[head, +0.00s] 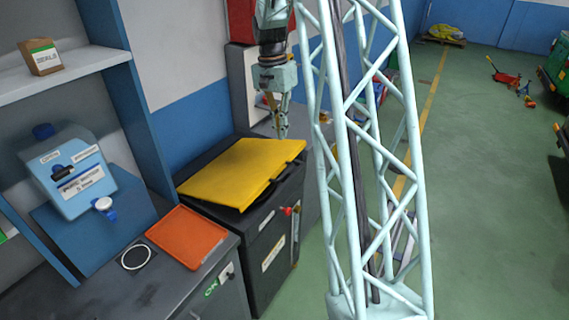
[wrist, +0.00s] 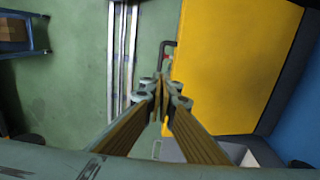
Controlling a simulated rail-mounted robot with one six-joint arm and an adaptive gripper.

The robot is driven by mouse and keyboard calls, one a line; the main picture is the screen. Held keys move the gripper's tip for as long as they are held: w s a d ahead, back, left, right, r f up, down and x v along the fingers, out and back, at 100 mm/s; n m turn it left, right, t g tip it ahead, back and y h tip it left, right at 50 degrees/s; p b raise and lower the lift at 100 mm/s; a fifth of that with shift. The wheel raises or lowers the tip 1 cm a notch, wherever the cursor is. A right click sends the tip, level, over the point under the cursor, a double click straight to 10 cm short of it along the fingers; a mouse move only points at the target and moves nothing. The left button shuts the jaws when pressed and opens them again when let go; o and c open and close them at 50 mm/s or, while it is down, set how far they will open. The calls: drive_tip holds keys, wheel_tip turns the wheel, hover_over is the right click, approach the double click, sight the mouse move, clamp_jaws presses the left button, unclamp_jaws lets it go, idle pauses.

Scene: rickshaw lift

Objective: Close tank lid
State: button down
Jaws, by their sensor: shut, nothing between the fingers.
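The tank (head: 262,250) is a dark box against the wall, with a white label and a red-tipped valve on its front. Its yellow lid (head: 238,172) lies over the top, close to the rim; I cannot tell whether it sits fully flush. A dark bar handle (head: 291,148) is at the lid's right edge. My gripper (head: 282,136) points down beside that edge, shut and empty. In the wrist view the lid (wrist: 230,65) fills the right, and the closed fingertips (wrist: 160,82) are left of its edge, near the dark handle (wrist: 164,55).
Open green floor (head: 480,170) lies to the right.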

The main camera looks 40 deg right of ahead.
sight(286, 171)
drive_tip(key=shift+f, duration=0.1)
drive_tip(key=shift+s+d+f, duration=0.1)
drive_tip(key=shift+s+f, duration=0.15)
drive_tip(key=shift+f, duration=2.05)
drive_tip(key=shift+s+d+f, duration=0.1)
drive_tip(key=shift+s+f, duration=0.15)
drive_tip(key=shift+f, duration=2)
drive_tip(key=shift+s+f, duration=0.25)
drive_tip(key=shift+f, duration=2.05)
drive_tip(key=shift+f, duration=0.1)
